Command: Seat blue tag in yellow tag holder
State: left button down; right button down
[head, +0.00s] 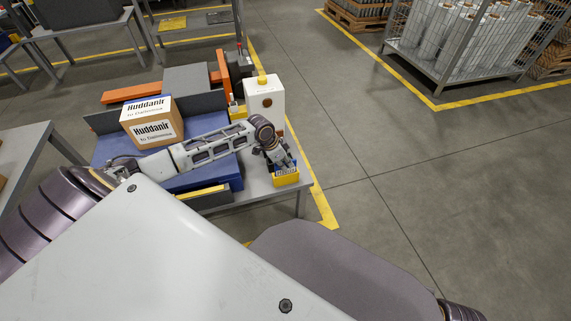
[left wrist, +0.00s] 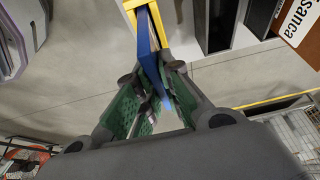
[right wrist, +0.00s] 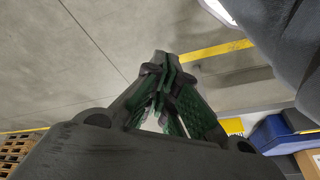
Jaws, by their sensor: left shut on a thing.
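The blue tag (left wrist: 148,45) is a thin flat piece held between the green-padded fingers of my left gripper (left wrist: 158,78). Its far end meets the yellow tag holder (left wrist: 131,4), cut off by the top edge of the left wrist view. I cannot tell how deep the tag sits. In the head view the yellow tag holder (head: 287,181) stands at the table's right front corner, with my left gripper (head: 280,164) just above it. My right gripper (right wrist: 160,58) has its fingertips together with nothing visible between them, over bare floor.
A cardboard box (head: 153,124) sits on a blue surface (head: 226,173) left of the holder. A white unit with a yellow top (head: 263,97) stands behind the holder on the grey table (head: 256,187). The floor to the right is clear up to a wire cage (head: 462,45).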

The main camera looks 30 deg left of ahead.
jog(key=shift+s+f, duration=0.25)
pick_arm(q)
jog(key=c, duration=1.6)
grip_release()
jog(key=shift+f, duration=0.1)
jog(key=shift+o, duration=0.2)
pick_arm(e)
jog(key=shift+f, duration=0.2)
jog(key=shift+w+r, duration=0.15)
jog(key=shift+w, duration=0.15)
